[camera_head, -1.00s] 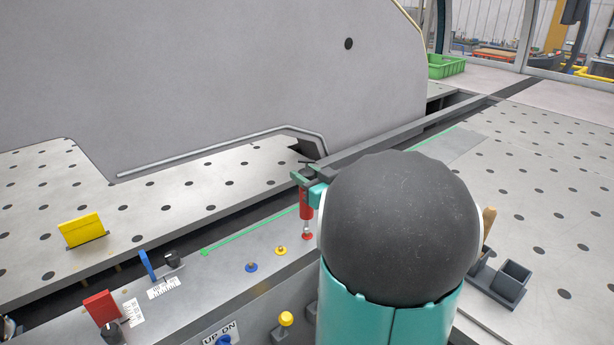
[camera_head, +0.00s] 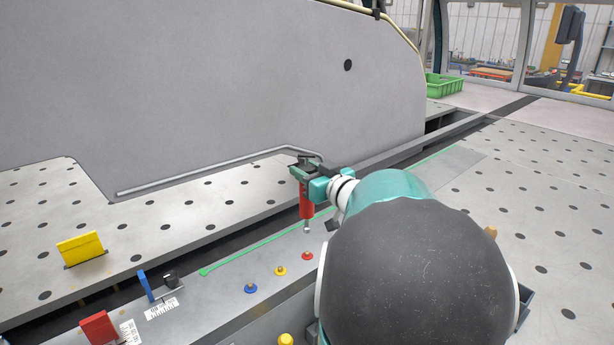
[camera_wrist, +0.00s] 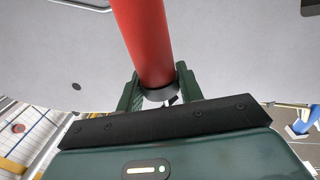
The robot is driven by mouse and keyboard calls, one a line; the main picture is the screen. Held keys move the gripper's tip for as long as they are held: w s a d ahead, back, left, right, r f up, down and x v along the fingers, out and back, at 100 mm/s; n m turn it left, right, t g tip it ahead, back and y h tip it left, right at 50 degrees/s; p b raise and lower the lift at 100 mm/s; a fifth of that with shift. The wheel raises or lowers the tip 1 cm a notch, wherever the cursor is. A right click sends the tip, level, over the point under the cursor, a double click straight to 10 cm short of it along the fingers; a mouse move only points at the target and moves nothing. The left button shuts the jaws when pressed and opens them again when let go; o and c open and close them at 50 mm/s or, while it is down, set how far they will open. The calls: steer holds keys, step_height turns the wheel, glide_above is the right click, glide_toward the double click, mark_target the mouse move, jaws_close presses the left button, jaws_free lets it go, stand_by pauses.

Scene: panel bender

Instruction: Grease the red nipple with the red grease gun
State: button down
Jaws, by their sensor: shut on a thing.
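The red grease gun (camera_head: 306,203) is held upright in my gripper (camera_head: 302,172), nozzle down. In the wrist view the red barrel of the grease gun (camera_wrist: 146,40) stands between the green fingers of my gripper (camera_wrist: 160,92), which are shut on it. The red nipple (camera_head: 307,255) sits on the grey strip at the front. The gun's silver tip is above the red nipple, with a visible gap between them. The yellow nipple (camera_head: 280,271) and blue nipple (camera_head: 250,288) stand to its left in a row.
A yellow block (camera_head: 80,248), a blue lever (camera_head: 145,286) and a red block (camera_head: 98,327) stand at left. A large grey panel (camera_head: 220,90) rises behind. A green crate (camera_head: 443,86) is far back. The right perforated table (camera_head: 560,220) has much free room.

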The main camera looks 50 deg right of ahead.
stand_by(0.5)
steer(key=shift+s+f, duration=0.1)
steer(key=shift+f, duration=3.45)
steer(key=shift+r, duration=0.1)
